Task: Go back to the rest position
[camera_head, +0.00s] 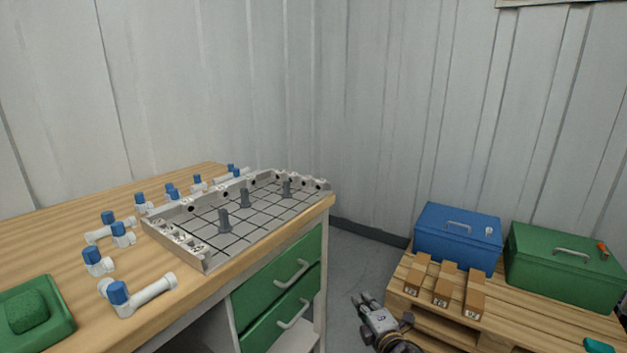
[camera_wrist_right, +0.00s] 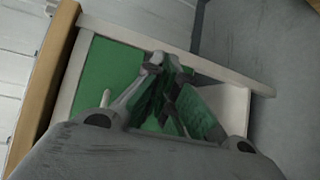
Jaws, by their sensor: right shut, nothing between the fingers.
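My right gripper (camera_head: 363,299) is low in the gap between the workbench (camera_head: 75,228) and the wooden pallet (camera_head: 402,303). It is shut and holds nothing. In the right wrist view my right gripper (camera_wrist_right: 163,66) points toward the green drawer fronts (camera_wrist_right: 105,72) of the bench; I cannot tell the exact gap between them. My left gripper is not in view.
A gridded tray (camera_head: 265,218) with several grey pegs lies on the bench, beside several white pipe pieces with blue caps. The drawer handles (camera_head: 292,273) stick out. A blue box (camera_head: 457,240), a green box (camera_head: 565,268) and wooden blocks (camera_head: 442,285) sit on the pallet.

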